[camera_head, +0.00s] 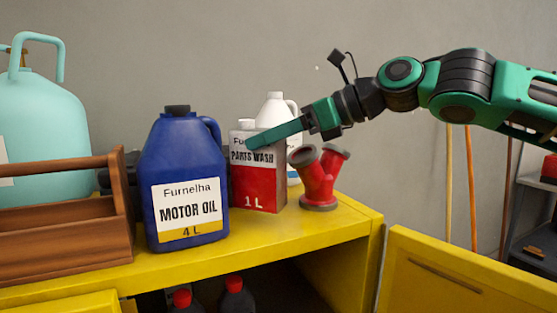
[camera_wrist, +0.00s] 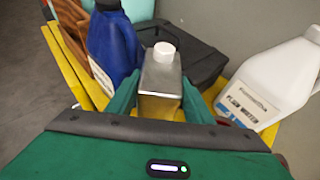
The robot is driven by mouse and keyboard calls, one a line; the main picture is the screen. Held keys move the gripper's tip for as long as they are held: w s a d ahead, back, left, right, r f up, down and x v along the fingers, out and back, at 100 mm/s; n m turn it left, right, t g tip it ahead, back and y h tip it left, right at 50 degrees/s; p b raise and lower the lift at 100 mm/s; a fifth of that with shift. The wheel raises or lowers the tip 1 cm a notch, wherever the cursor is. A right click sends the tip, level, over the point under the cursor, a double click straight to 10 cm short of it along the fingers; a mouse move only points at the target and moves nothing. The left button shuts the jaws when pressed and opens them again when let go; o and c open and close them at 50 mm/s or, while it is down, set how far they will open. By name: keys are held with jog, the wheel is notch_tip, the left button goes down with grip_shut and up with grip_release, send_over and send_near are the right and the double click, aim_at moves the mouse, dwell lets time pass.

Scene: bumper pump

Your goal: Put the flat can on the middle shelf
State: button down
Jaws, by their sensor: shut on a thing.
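The flat can (camera_head: 257,182) is a rectangular tin with a red and white "Parts Wash" label, upright at the yellow cabinet top (camera_head: 330,225). In the wrist view the can (camera_wrist: 160,75) shows its metal top and white cap between my two green fingers. My gripper (camera_head: 258,140) is shut on the can near its top, reaching in from the right. I cannot tell whether the can's base touches the cabinet top. A grey shelf rack (camera_head: 535,220) stands partly in view at the far right; I cannot tell which level is the middle shelf.
A blue motor oil jug (camera_head: 187,180) stands close left of the can, a white jug (camera_head: 273,108) behind it and a red pipe fitting (camera_head: 320,177) to its right. A wooden tote (camera_head: 65,225) and turquoise tank (camera_head: 40,130) are left. The cabinet's yellow door (camera_head: 460,275) hangs open.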

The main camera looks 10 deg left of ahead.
aim_at(283, 152)
jog(key=shift+f, duration=1.9)
jog(key=c, duration=1.1)
grip_release()
jog(key=shift+f, duration=0.15)
jog(key=shift+o, duration=1)
jog(key=shift+d, duration=0.1)
